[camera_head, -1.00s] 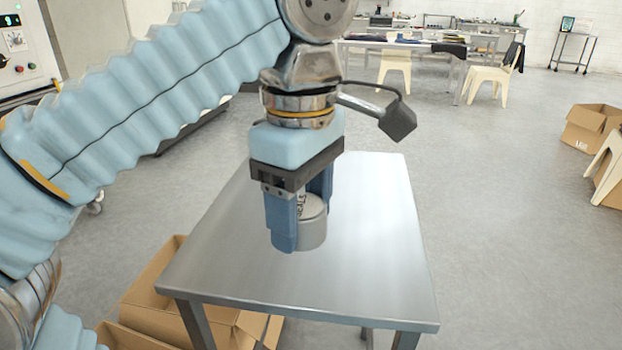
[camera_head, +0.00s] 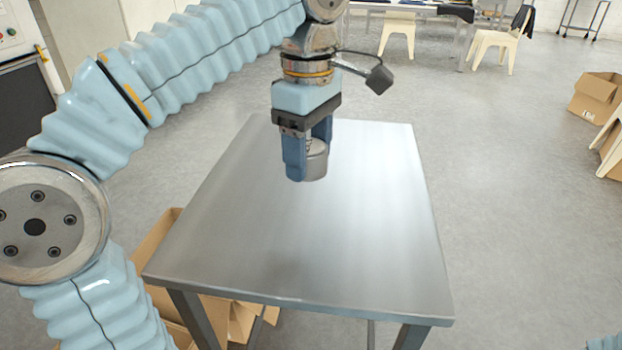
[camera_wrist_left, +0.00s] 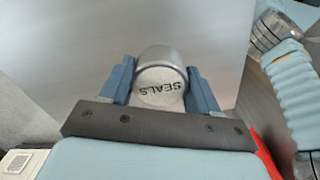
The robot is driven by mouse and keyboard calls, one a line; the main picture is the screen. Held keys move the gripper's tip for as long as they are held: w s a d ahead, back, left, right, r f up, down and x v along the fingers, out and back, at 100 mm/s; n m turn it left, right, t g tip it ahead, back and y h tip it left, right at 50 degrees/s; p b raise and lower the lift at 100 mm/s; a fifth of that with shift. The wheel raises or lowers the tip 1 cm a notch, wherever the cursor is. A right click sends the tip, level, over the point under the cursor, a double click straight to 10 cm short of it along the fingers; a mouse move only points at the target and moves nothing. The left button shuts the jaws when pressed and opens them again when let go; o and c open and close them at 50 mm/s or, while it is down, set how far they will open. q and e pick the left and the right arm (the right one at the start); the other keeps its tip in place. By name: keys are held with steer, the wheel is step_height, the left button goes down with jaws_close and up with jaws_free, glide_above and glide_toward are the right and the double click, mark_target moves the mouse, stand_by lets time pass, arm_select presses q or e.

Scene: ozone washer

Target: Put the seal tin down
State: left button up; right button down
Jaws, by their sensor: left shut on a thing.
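The seal tin (camera_head: 317,163) is a small grey metal cylinder, seen over the rear part of the steel table (camera_head: 300,240). My left gripper (camera_head: 308,160) points down with its two blue fingers shut on the sides of the tin. In the left wrist view the tin (camera_wrist_left: 161,78) is between the fingers, its lid reading "SEALS". The near finger hides part of the tin in the head view. I cannot tell whether the tin's base touches the tabletop. My right gripper is not in view.
The tabletop is otherwise bare, with free room in front and to the right. Open cardboard boxes (camera_head: 160,240) stand on the floor by the table's left side. Another box (camera_head: 598,97) stands far right. Cream chairs (camera_head: 492,48) are at the back.

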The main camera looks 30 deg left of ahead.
mark_target(311, 197)
arm_select(q)
steer(key=w+f, duration=0.1)
steer(key=f, duration=0.1)
steer(key=w+a+f, duration=0.1)
steer(key=f, duration=0.1)
steer(key=shift+w+a, duration=0.1)
steer(key=shift+w, duration=0.25)
steer(key=f, duration=0.2)
steer(key=w+f+b, duration=0.1)
steer(key=f, duration=0.1)
steer(key=shift+a, duration=0.25)
steer(key=shift+w+f, duration=0.1)
steer(key=shift+f, duration=0.1)
steer(key=shift+f, duration=0.15)
steer(key=o, duration=1.1)
